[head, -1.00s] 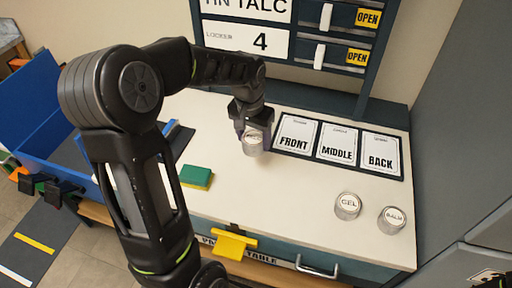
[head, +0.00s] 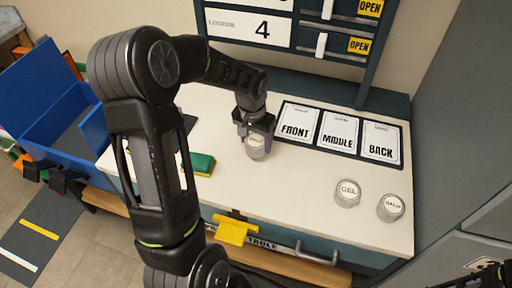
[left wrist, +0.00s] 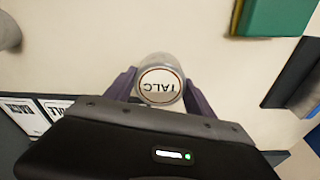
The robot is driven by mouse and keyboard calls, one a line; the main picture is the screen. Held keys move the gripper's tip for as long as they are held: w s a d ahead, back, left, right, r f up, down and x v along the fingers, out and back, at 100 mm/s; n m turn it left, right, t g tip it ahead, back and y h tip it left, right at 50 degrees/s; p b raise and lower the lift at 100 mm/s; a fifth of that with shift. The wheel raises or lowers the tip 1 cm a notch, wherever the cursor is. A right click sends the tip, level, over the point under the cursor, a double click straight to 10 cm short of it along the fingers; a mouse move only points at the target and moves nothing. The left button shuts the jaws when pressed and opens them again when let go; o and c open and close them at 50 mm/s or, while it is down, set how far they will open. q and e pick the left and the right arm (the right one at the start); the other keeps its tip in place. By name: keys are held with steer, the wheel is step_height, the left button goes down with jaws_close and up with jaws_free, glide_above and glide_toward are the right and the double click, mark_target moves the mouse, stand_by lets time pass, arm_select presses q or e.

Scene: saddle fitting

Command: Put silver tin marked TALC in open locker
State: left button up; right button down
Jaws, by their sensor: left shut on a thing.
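The silver tin marked TALC (head: 256,148) is in my left gripper (head: 256,136), over the middle of the white worktop and left of the FRONT card. In the left wrist view the tin (left wrist: 160,84) shows its round TALC label, upside down in the picture, between the purple fingers. My left gripper is shut on it. I cannot tell whether the tin touches the worktop. The sign board (head: 247,27) at the back reads LOCKER 4, with yellow OPEN tags (head: 359,46) beside white handles. No open locker interior is clearly visible. My right gripper is not clearly seen.
Tins marked GEL (head: 348,193) and BALM (head: 391,207) stand on the worktop's right. FRONT, MIDDLE and BACK cards (head: 338,133) lie behind. A green-yellow sponge (head: 202,164) lies left of the tin; a blue bin (head: 45,125) stands far left. Grey cabinets (head: 455,215) border the right.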

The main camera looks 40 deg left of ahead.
mark_target(256, 148)
arm_select(q)
steer(key=shift+f, duration=1.85)
steer(key=shift+f, duration=0.2)
steer(key=o, duration=1.6)
steer(key=shift+r, duration=0.1)
steer(key=r, duration=0.4)
steer(key=s+r, duration=0.1)
steer(key=r, duration=0.7)
steer(key=shift+s+d+b, duration=0.1)
steer(key=shift+s+b, duration=0.1)
steer(key=shift+b, duration=0.1)
